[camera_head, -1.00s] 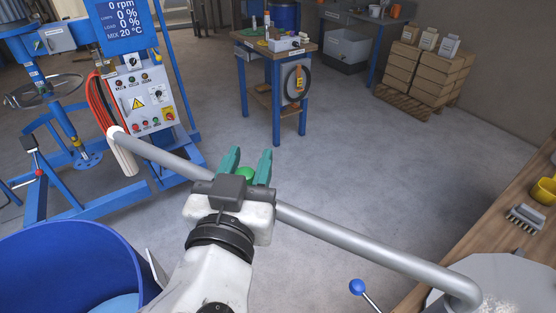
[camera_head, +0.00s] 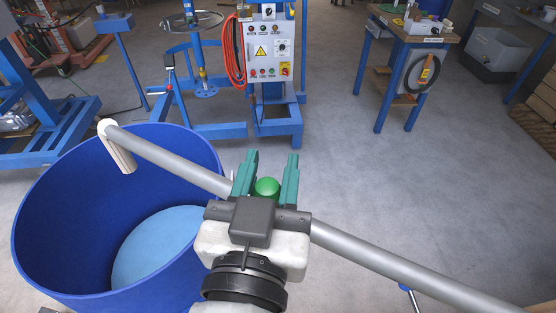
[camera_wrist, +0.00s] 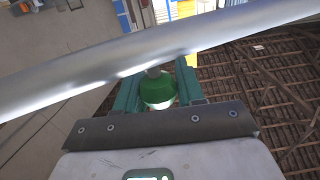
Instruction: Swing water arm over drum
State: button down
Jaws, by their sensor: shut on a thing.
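The water arm (camera_head: 390,262) is a long grey pipe running from the lower right to a white downturned nozzle (camera_head: 122,155) at the left. The nozzle appears inside the outline of the blue drum (camera_head: 60,215), above its opening. A light blue surface (camera_head: 165,250) shows inside the drum. My gripper (camera_head: 270,172) has teal fingers shut on a green knob (camera_head: 267,188) on the pipe. In the wrist view the green knob (camera_wrist: 157,90) sits between the fingers, and the pipe (camera_wrist: 80,85) crosses just beyond it.
A blue-framed machine with a control panel (camera_head: 266,48) and orange hoses stands behind the drum. A workbench (camera_head: 410,40) with a hanging cable reel is at the upper right. Another blue frame (camera_head: 50,110) stands at the far left. The floor between is clear.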

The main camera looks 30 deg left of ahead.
jog(key=c, duration=0.8)
grip_release()
jog(key=b+v, duration=0.2)
jog(key=v, duration=0.8)
jog(key=shift+s+d, duration=0.15)
jog(key=shift+s, duration=0.2)
